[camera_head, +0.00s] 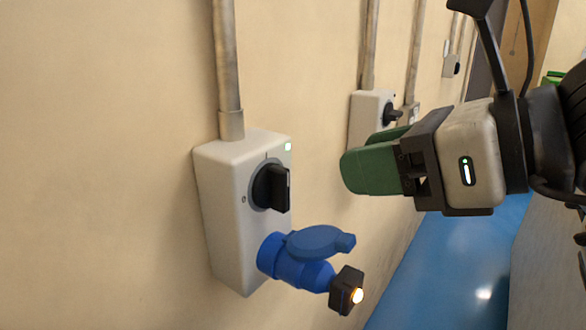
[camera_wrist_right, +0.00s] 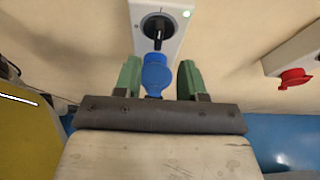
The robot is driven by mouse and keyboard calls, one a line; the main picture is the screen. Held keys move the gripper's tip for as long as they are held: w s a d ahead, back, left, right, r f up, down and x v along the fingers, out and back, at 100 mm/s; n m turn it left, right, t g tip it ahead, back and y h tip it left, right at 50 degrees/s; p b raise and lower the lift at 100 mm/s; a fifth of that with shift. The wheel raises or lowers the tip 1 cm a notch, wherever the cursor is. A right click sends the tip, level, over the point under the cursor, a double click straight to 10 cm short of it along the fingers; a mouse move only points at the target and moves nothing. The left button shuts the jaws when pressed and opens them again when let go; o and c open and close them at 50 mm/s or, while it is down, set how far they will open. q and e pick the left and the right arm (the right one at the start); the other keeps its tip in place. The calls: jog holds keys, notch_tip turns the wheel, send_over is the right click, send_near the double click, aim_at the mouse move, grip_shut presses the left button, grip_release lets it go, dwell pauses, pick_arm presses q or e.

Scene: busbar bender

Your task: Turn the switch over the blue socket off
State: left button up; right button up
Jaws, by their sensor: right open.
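The switch box (camera_head: 225,215) is a white box on the wall, with a black rotary knob (camera_head: 271,187) on its face and a small green light at its top corner. The knob's grip stands upright, with a "0" mark to its left. The blue socket (camera_head: 297,258) with its lid sticks out below the knob. My right gripper (camera_head: 372,165) with green fingers is to the right of the box, apart from it. In the right wrist view the fingers (camera_wrist_right: 157,80) are open, with the blue socket (camera_wrist_right: 156,75) seen between them and the knob (camera_wrist_right: 158,29) beyond. My left gripper is not in view.
Another white switch box (camera_head: 367,110) is farther along the wall. The right wrist view shows a red socket (camera_wrist_right: 294,78) to the right. Metal conduits (camera_head: 226,60) run up the wall above the boxes.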

aim_at(288, 173)
jog(key=p+x, duration=0.2)
jog(key=x, duration=0.8)
jog(key=shift+a, duration=0.1)
grip_shut()
